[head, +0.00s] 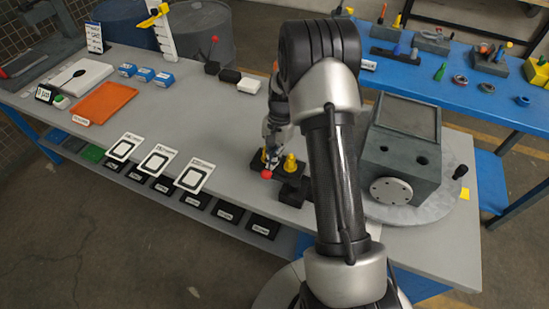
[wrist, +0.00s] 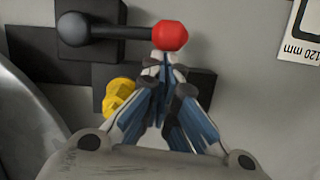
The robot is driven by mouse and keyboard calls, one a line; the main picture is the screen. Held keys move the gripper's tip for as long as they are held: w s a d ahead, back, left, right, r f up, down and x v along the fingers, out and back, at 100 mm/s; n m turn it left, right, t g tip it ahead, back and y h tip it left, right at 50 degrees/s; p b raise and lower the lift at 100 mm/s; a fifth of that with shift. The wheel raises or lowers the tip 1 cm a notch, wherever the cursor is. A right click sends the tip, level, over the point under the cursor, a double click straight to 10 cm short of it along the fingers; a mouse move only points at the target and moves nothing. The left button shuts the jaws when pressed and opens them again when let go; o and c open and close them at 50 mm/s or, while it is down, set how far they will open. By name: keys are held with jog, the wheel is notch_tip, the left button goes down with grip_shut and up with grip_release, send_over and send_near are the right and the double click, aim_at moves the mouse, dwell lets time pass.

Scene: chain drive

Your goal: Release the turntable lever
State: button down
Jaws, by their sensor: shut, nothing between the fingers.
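A lever with a red ball knob (wrist: 170,35) and a black arm (wrist: 122,33) runs from a black round hub (wrist: 72,28) on a black base in the wrist view. The red knob (head: 266,174) also shows in the head view, left of my arm. My gripper (wrist: 163,62) is shut and empty, its fingertips right at the near side of the red knob. I cannot tell whether they touch it. The round grey turntable (head: 452,200) lies right of my arm and carries a grey housing (head: 398,160). My arm hides part of the lever's base in the head view.
White marked cards (head: 195,176) lie left on the grey table.

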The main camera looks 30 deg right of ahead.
aim_at(264, 175)
jog(key=shift+s+a, duration=0.1)
jog(key=shift+a, duration=0.05)
jog(key=a+n, duration=0.1)
jog(key=s+a+n+p, duration=0.1)
jog(key=a+n, duration=0.1)
jog(key=n, duration=0.1)
jog(key=shift+s+a+r+g+h+p, duration=0.1)
jog(key=shift+s+a+g+h+p, duration=0.05)
jog(key=shift+s+g+h+p, duration=0.2)
jog(key=shift+s+a+n+p, duration=0.4)
jog(key=shift+a+n, duration=0.2)
jog(key=shift+n, duration=0.5)
jog(key=s+a+n+h+p, duration=0.2)
jog(key=s+n, duration=0.7)
jog(key=n, duration=0.2)
jog(key=shift+a+h, duration=0.35)
